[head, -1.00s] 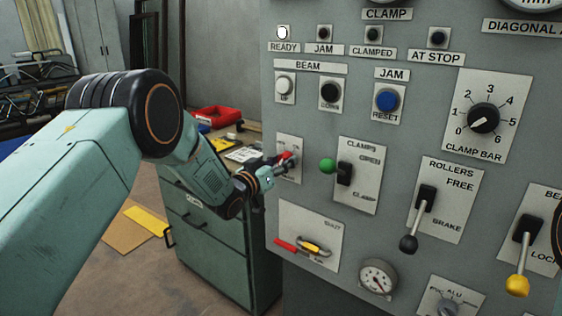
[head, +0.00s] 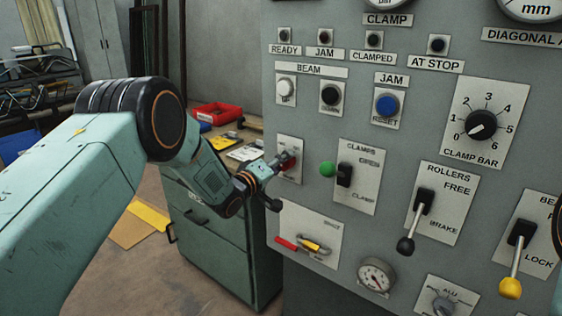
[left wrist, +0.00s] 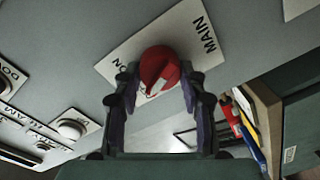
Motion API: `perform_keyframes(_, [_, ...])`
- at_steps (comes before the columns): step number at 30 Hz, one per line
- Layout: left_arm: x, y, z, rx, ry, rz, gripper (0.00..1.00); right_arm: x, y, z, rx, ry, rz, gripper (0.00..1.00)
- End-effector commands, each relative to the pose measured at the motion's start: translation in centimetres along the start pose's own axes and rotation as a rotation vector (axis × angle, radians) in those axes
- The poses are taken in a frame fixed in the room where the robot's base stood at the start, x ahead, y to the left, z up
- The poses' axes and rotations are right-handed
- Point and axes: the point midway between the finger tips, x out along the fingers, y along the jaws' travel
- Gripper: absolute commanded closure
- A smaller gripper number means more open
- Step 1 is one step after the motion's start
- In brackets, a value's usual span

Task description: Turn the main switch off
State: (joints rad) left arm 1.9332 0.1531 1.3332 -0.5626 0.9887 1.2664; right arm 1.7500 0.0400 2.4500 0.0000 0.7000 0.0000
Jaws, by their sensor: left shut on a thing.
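The main switch is a red knob (left wrist: 160,70) on a white plate (left wrist: 120,62) lettered MAIN and ON in the left wrist view. In the head view the red knob (head: 288,165) shows partly behind my gripper, on its plate (head: 291,145) at the left edge of the grey panel. My left gripper (head: 283,162) is at the knob, shut on it, with one finger on each side in the left wrist view (left wrist: 158,85). The OFF marking is hidden. My right gripper is not in view.
The clamps lever with a green ball (head: 328,168) is close to the right of the switch. A green drawer cabinet (head: 215,245) with a red tray (head: 216,114) stands left of the panel.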

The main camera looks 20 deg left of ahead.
Motion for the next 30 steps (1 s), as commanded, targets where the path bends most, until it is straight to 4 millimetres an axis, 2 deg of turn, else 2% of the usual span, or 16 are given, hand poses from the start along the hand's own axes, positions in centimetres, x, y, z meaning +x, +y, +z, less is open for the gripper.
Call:
perform_keyframes(9, [-0.02,-0.12,0.29,-0.106,-0.011,-0.003,0.9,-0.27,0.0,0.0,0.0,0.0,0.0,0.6])
perform_keyframes(25, [-0.02,-0.13,0.33,-0.127,-0.012,-0.003,0.9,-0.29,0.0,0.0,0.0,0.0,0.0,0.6])
perform_keyframes(26, [-0.02,-0.13,0.33,-0.127,-0.012,-0.003,0.56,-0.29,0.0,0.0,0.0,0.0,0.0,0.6])
perform_keyframes(30, [-0.01,-0.1,0.24,-0.127,-0.01,-0.002,0.44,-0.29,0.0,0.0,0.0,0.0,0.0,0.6])
